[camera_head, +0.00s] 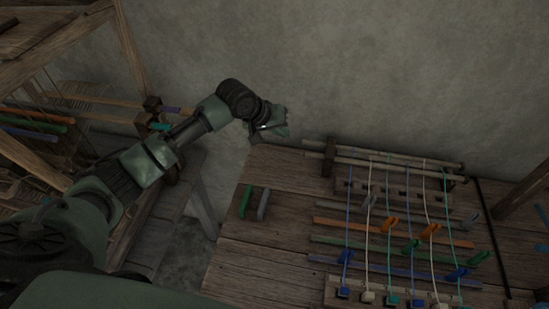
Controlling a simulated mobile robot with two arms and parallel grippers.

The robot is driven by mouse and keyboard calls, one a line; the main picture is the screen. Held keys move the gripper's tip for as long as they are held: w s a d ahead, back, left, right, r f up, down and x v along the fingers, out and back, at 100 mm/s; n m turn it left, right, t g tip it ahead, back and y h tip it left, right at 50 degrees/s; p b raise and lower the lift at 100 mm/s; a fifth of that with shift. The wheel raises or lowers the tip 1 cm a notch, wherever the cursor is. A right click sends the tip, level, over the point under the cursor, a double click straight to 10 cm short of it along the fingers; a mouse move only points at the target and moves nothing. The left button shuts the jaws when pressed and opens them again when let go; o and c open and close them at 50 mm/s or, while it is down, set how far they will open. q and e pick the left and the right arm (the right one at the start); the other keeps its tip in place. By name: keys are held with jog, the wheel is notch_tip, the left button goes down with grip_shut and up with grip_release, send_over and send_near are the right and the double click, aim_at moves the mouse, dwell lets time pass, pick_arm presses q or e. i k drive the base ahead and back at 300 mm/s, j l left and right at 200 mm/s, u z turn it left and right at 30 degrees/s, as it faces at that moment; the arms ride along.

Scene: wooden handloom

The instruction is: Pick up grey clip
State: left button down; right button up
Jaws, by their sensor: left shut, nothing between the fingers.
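A grey clip (263,204) lies on the left part of the wooden table, just right of a green clip (246,202), with a narrow gap between them. My right gripper is out of view.
The table (265,260) carries coloured sticks with several clips, including an orange one (389,224) and a blue one (346,256), crossed by stretched cords. A wooden loom frame (132,55) stands at left.

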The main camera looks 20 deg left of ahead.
aim_at(263, 205)
jog(key=k, duration=1.5)
